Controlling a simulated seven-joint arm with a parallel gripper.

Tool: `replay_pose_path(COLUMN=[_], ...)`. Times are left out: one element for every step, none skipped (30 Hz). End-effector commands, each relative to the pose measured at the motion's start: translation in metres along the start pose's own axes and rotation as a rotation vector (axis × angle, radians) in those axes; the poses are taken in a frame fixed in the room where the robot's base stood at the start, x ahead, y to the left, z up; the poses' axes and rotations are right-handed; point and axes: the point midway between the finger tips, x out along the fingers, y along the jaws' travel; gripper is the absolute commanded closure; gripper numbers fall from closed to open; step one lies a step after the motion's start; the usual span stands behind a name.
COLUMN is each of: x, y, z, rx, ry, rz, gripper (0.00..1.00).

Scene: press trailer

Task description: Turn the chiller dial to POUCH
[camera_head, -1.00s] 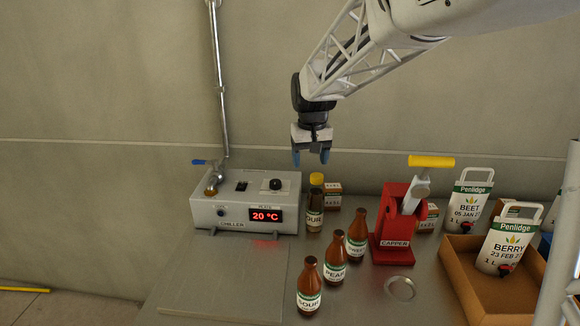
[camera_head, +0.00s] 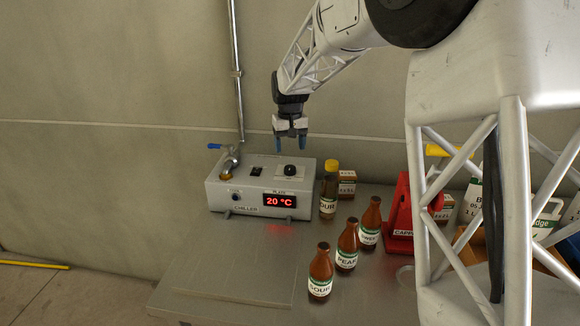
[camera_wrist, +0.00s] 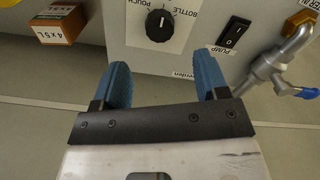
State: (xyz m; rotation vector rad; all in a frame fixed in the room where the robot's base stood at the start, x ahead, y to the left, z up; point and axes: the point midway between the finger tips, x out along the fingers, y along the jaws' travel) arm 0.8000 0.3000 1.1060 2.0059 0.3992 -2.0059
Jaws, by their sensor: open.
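The chiller (camera_head: 215,196) is a pale box at the back of the bench; its red display (camera_head: 280,201) reads 20 °C. Its round black dial (camera_head: 290,170) is on the top face. The wrist view shows the dial (camera_wrist: 160,25) between the labels POUCH (camera_wrist: 136,10) and BOTTLE (camera_wrist: 193,20). A white mark on the knob points toward the picture's top; its exact setting is hard to tell. My gripper (camera_head: 290,147) is open and empty, above the dial and apart from it. Its blue fingers (camera_wrist: 160,72) frame the dial from below in the wrist view.
A PUMP switch (camera_wrist: 235,33) and a tap with a blue lever (camera_wrist: 280,65) sit beside the dial. A yellow-capped bottle (camera_head: 329,190) and a small carton (camera_head: 347,183) stand right of the chiller. Several brown bottles and the red capper (camera_head: 398,220) stand further right.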

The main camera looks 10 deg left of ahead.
Motion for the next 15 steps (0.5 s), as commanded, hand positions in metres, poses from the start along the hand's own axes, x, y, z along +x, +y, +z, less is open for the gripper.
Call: replay_pose_path(x=[0.000, 0.000, 0.000, 0.000, 0.001, 0.001, 0.002, 0.003, 0.005, 0.006, 0.008, 0.011, 0.014, 0.016, 0.020], y=[0.000, 0.000, 0.000, 0.000, 0.000, 0.000, 0.000, 0.000, 0.000, 0.000, 0.000, 0.000, 0.000, 0.000, 0.000], z=[0.000, 0.000, 0.000, 0.000, 0.000, 0.000, 0.000, 0.000, 0.000, 0.000, 0.000, 0.000, 0.000, 0.000, 0.000], rx=[0.000, 0.000, 0.000, 0.000, 0.000, 0.000, 0.000, 0.000, 0.000, 0.000, 0.000, 0.000, 0.000, 0.000, 0.000], ry=[0.000, 0.000, 0.000, 0.000, 0.000, 0.000, 0.000, -0.001, -0.001, -0.001, -0.002, -0.002, -0.002, -0.002, -0.001], rz=[0.000, 0.000, 0.000, 0.000, 0.000, 0.000, 0.000, 0.000, 0.000, 0.000, 0.000, 0.000, 0.000, 0.000, 0.000], gripper=[0.33, 0.33, 0.33, 0.33, 0.33, 0.33, 0.33, 0.33, 0.33, 0.33, 0.33, 0.33, 0.33, 0.33, 0.33])
